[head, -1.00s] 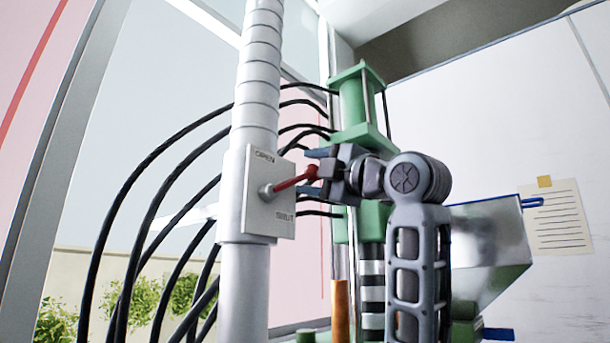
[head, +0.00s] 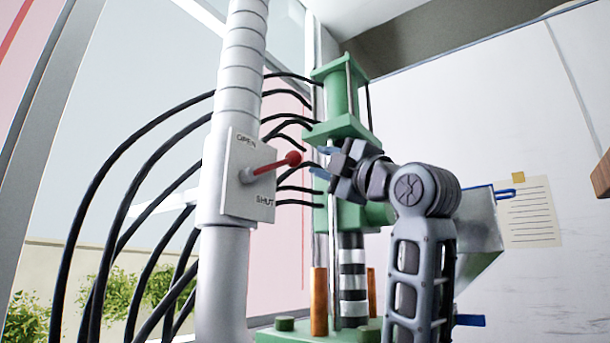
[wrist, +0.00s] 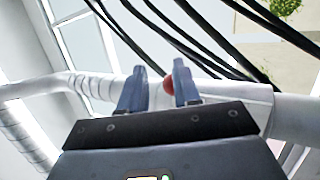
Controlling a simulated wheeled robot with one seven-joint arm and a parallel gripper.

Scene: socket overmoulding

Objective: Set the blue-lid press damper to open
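The damper box (head: 228,190) is a pale plate on a silver duct pipe, with OPEN at its top and SHUT at its bottom. Its red lever (head: 270,167) points right and slightly up, between the two labels, ending in a round knob. My gripper (head: 322,162) is just right of the knob, with blue fingers apart and a small gap to it in the head view. In the wrist view, the red knob (wrist: 168,86) shows between the open fingers, close to the right one and partly covered by it. The fingers do not grip it.
A green press (head: 340,130) stands behind my gripper, with a metal hopper (head: 475,225) to its right. Several black hoses (head: 150,150) curve behind the silver pipe (head: 222,285). A note (head: 527,212) hangs on the white wall.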

